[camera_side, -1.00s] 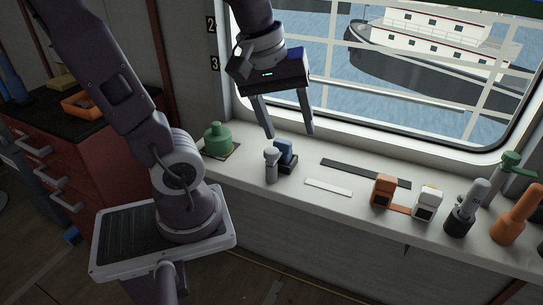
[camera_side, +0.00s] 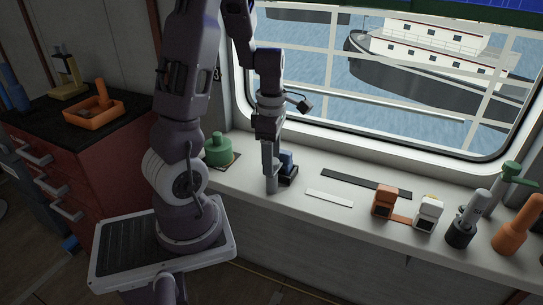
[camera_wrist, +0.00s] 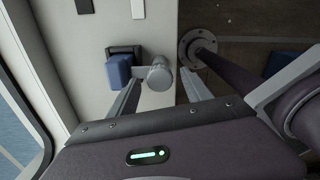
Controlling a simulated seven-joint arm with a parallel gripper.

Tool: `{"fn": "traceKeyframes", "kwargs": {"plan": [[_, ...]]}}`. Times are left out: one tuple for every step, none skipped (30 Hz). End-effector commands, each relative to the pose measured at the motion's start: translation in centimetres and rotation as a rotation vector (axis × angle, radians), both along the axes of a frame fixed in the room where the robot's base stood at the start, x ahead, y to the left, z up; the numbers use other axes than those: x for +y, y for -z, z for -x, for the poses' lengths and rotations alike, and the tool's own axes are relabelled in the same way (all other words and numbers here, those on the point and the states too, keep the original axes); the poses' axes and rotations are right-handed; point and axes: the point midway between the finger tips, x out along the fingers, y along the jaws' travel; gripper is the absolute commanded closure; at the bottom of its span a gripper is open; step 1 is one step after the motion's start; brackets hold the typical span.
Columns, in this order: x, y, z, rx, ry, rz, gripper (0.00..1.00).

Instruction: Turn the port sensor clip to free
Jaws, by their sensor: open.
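In the wrist view a grey round-headed post (camera_wrist: 158,76) stands beside a blue block (camera_wrist: 118,72) in a dark holder (camera_wrist: 124,50). I take the grey post for the port sensor clip; no label shows. My gripper (camera_wrist: 161,82) is open, with one finger on each side of the post's head. I cannot tell whether either finger touches it. In the side view my gripper (camera_side: 270,172) points down at the post, which it mostly hides.
A green round-topped object (camera_side: 217,152) stands left on the sill. A dark strip (camera_side: 365,184) and a white strip (camera_side: 328,198) lie to the right. Beyond are an orange block (camera_side: 384,202), a white block (camera_side: 428,213) and several upright tools. The window is behind.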

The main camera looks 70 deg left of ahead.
Motion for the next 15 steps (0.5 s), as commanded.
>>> {"fn": "traceKeyframes", "kwargs": {"plan": [[0.0,-0.02,-0.01,0.0,0.001,0.0,0.43],[0.0,-0.02,-0.01,0.0,0.001,0.0,0.44],[0.0,-0.03,-0.01,0.0,0.001,0.0,0.52],[0.0,-0.03,-0.01,-0.001,0.001,-0.001,0.58],[0.0,-0.04,-0.01,-0.001,0.001,-0.001,0.64],[0.0,-0.04,-0.01,-0.001,0.001,-0.001,0.72],[0.0,-0.04,-0.02,-0.001,0.001,-0.001,0.78],[0.0,-0.05,-0.02,-0.001,0.001,-0.001,0.84],[0.0,-0.05,-0.02,-0.001,0.002,-0.001,0.92],[0.0,-0.05,-0.02,-0.001,0.002,-0.001,0.98],[0.0,-0.06,-0.02,-0.001,0.002,-0.001,1.0],[0.01,-0.06,-0.03,-0.001,0.002,-0.001,1.0],[0.01,-0.06,-0.03,-0.001,0.002,-0.001,1.0],[0.01,-0.07,-0.03,-0.001,0.004,-0.001,1.0],[0.01,-0.07,-0.03,-0.001,0.006,-0.001,1.0]]}}
